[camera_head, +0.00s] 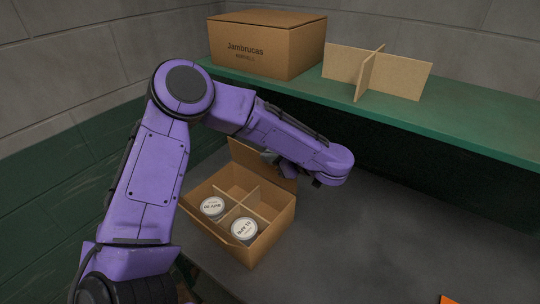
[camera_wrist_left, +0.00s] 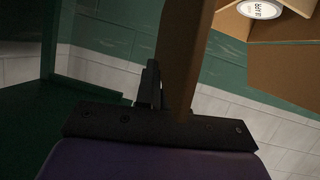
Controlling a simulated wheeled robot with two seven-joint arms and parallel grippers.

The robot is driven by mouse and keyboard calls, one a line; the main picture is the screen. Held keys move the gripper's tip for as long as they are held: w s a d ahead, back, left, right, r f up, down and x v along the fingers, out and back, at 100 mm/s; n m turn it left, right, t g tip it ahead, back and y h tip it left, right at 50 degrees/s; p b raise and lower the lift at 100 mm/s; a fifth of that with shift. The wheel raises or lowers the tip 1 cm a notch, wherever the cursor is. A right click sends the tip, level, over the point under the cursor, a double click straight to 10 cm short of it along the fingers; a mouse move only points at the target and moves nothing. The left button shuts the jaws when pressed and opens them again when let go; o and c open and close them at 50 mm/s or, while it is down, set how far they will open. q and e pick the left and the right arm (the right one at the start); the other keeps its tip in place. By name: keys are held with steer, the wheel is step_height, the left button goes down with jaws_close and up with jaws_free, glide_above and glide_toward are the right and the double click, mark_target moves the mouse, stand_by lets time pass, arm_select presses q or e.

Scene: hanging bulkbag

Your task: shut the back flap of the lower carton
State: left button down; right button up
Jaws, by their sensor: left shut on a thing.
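The lower carton (camera_head: 272,234) stands open on the grey surface. It holds a cardboard divider (camera_head: 234,194) and two white-lidded cans, one at the left (camera_head: 213,206) and one at the front (camera_head: 244,229). Its back flap (camera_head: 246,158) stands raised at the far side. My left gripper (camera_head: 272,160) is at the flap's upper right edge, with its fingertips partly hidden. In the left wrist view, the flap (camera_wrist_left: 187,55) runs as a brown strip beside a dark finger, and the gripper (camera_wrist_left: 168,95) is shut on it. A can lid (camera_wrist_left: 260,9) shows at the upper right. My right gripper is not in view.
A green shelf (camera_head: 450,135) overhangs behind the carton. It bears a closed carton marked Jambrucas (camera_head: 255,50) and a spare cardboard divider (camera_head: 400,76). An orange item (camera_head: 448,299) is cut off at the bottom right. The grey surface right of the lower carton is clear.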

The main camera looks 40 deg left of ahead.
arm_select(q)
steer(key=c, duration=1.3)
jaws_free()
steer(key=shift+d, duration=0.1)
steer(key=shift+w+d+r, duration=0.1)
steer(key=shift+d, duration=0.2)
steer(key=b+v, duration=0.3)
steer(key=v, duration=0.7)
steer(key=shift+a, duration=0.1)
